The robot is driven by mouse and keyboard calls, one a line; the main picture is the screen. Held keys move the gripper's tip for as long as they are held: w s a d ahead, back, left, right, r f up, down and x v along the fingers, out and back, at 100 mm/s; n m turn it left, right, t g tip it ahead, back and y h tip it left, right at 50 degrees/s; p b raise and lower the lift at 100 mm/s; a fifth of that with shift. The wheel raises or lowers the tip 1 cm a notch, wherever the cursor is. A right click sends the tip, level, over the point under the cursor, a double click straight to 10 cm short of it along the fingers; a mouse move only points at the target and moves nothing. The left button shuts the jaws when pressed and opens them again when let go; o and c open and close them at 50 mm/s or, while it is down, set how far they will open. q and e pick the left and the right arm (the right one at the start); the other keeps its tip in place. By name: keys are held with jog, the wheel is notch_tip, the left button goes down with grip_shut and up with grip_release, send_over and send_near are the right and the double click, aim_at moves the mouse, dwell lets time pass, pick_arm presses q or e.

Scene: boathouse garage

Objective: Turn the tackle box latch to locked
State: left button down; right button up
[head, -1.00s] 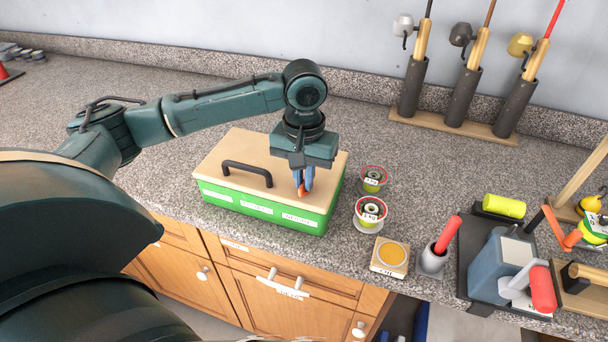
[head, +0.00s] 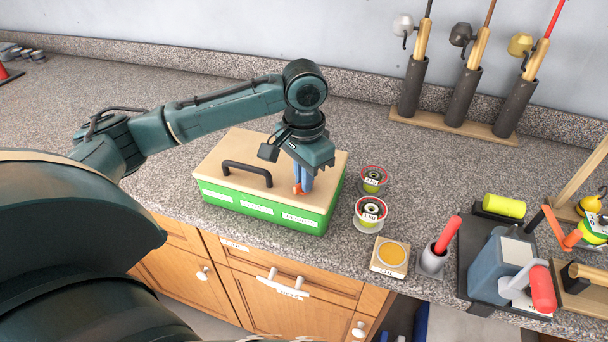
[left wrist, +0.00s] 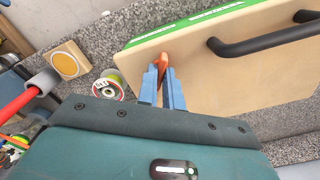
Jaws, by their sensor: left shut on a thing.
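The green tackle box (head: 260,212) stands on the counter with a tan lid (head: 222,160) and a black handle (head: 246,170). Its orange latch (head: 298,188) is on the lid near the right front part. My left gripper (head: 303,187) points down at the lid, its blue fingers shut on the latch. The fingers hide part of the latch. My right gripper is not in view.
Two line spools (head: 371,211) stand just right of the box. A round yellow tin on a wooden block (head: 391,254), a red-handled tool in a grey cup (head: 433,262) and a blue-grey device (head: 497,268) are further right. Rods (head: 465,90) stand at the back.

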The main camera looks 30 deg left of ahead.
pick_arm(q)
jog(key=m, duration=0.5)
jog(key=shift+m, duration=0.3)
jog(key=m, duration=0.5)
jog(key=shift+m, duration=0.3)
jog(key=c, duration=1.5)
grip_release()
jog(key=shift+c, duration=0.2)
jog(key=shift+r, duration=0.15)
notch_tip(320, 180, up, 13)
